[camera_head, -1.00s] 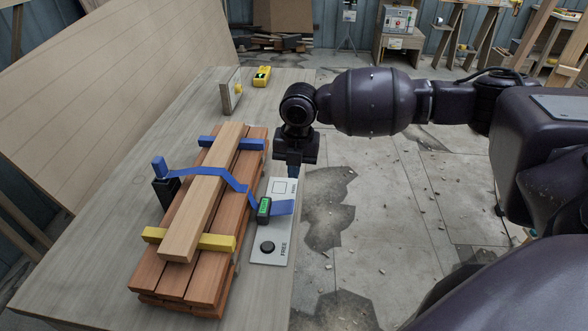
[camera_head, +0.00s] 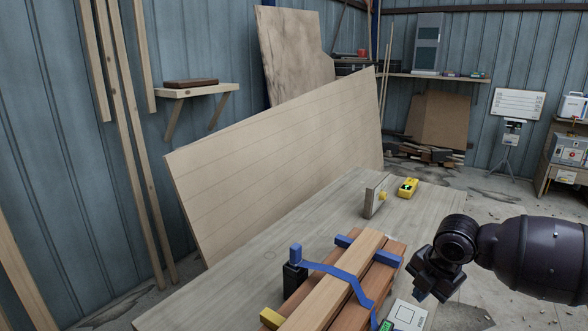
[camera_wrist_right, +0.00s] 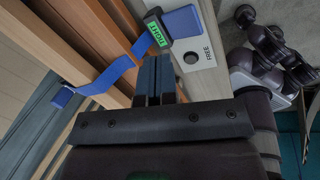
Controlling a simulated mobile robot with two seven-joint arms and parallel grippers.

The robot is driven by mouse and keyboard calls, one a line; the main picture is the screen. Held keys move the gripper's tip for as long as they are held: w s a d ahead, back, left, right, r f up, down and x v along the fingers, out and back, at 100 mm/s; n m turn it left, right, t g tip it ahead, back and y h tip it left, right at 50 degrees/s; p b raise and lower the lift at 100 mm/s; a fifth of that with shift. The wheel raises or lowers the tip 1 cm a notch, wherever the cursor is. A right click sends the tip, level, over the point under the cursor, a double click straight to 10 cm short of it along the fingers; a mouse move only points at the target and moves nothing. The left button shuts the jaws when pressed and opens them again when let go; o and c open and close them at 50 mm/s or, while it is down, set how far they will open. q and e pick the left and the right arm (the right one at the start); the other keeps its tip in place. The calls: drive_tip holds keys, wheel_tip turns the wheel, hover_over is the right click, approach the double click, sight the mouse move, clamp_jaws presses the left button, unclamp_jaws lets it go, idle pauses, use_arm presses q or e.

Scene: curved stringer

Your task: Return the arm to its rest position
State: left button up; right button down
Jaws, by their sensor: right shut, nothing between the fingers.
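My right gripper (camera_head: 430,292) is at the right side of the plank stack in the head view, over the bench's right edge. Its fingers (camera_wrist_right: 156,76) are together and empty in the wrist view. The reddish plank stack (camera_head: 388,276) has a paler plank (camera_head: 345,275) on top. A blue strap (camera_head: 340,271) crosses it. The strap runs to a dark device with a lit green display (camera_wrist_right: 157,33), beyond the fingertips in the wrist view. A pale panel (camera_head: 408,314) lies beside the stack. My left gripper is not in view.
The wooden bench (camera_head: 240,285) is bare left of the stack. An upright clamp-like block (camera_head: 374,197) and a yellow device (camera_head: 408,187) stand at its far end. A large leaning board (camera_head: 280,165) rises behind the bench. A small shelf (camera_head: 197,90) is on the wall.

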drive_tip(key=w+a+r+m+t+y, duration=0.1)
drive_tip(key=w+a+r+m+t, duration=0.1)
drive_tip(key=w+a+r+t, duration=0.15)
drive_tip(key=a+f+m+t+y, duration=0.2)
drive_tip(key=a+m+t+y, duration=0.4)
drive_tip(key=a+m, duration=0.3)
drive_tip(key=s+d+f+m+h, duration=0.2)
drive_tip(key=s+d+f+m, duration=0.2)
drive_tip(key=s+f, duration=0.4)
drive_tip(key=s+d+f+m+h, duration=0.3)
drive_tip(key=s+f, duration=0.5)
drive_tip(key=s, duration=0.4)
drive_tip(key=s+d+f+m+h, duration=0.3)
drive_tip(key=s+d+f+m, duration=0.2)
drive_tip(key=s+f, duration=0.3)
drive_tip(key=shift+s+f+m+g, duration=0.35)
drive_tip(key=shift+s+g, duration=0.1)
drive_tip(key=shift+s, duration=0.7)
drive_tip(key=shift+a, duration=0.1)
